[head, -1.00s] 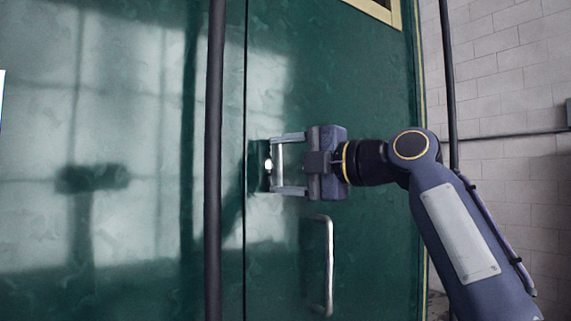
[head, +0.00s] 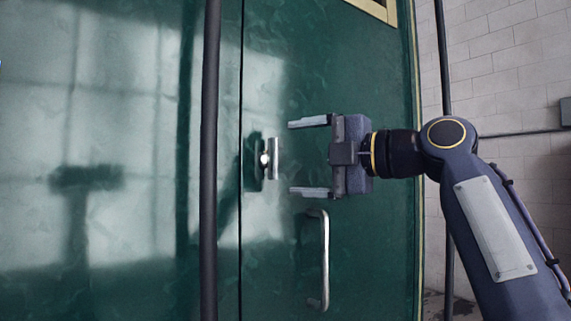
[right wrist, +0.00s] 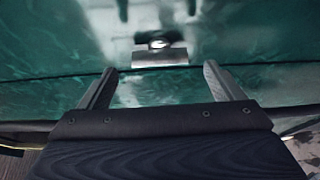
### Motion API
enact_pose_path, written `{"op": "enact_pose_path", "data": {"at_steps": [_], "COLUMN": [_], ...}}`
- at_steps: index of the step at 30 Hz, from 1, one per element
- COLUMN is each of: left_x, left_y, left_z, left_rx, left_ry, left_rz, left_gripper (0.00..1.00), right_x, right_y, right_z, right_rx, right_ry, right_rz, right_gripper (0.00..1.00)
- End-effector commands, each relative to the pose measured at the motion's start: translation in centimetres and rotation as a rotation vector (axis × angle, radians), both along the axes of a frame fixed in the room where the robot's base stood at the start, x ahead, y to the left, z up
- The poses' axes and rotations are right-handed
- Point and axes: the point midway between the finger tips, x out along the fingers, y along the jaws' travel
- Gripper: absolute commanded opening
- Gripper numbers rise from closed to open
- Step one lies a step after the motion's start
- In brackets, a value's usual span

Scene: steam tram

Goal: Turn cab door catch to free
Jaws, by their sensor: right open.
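The cab door catch (head: 274,158) is a small bright metal piece with a round knob, on the green door near its vertical seam. Its bar stands upright in the head view. My right gripper (head: 309,156) is open and empty, to the right of the catch and apart from it. In the right wrist view the catch (right wrist: 160,56) lies beyond and between the two spread fingertips (right wrist: 160,75). The green cab door (head: 370,240) looks closed. My left gripper is not in view.
A vertical metal door handle (head: 324,260) sits below the right gripper. A dark upright rail (head: 209,160) stands left of the catch, and another dark pole (head: 446,60) stands at the right. A pale brick wall (head: 510,90) is behind my right arm.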

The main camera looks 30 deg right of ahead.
Motion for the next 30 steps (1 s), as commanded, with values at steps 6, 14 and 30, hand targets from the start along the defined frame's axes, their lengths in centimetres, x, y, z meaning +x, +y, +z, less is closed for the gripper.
{"op": "enact_pose_path", "data": {"at_steps": [6, 14, 30], "left_x": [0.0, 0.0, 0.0], "left_y": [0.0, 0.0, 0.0], "left_z": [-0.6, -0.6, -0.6], "left_rx": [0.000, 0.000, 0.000], "left_ry": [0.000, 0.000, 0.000], "left_rz": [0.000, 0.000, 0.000], "left_gripper": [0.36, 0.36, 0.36], "right_x": [-2.5, -2.9, -2.2], "right_y": [-1.3, -1.4, -0.7], "right_z": [-0.1, 0.0, -2.9], "right_rx": [0.000, 0.000, 0.118], "right_ry": [0.000, 0.001, 0.145], "right_rz": [-0.002, 0.001, -0.014], "right_gripper": [0.87, 0.87, 0.87]}}
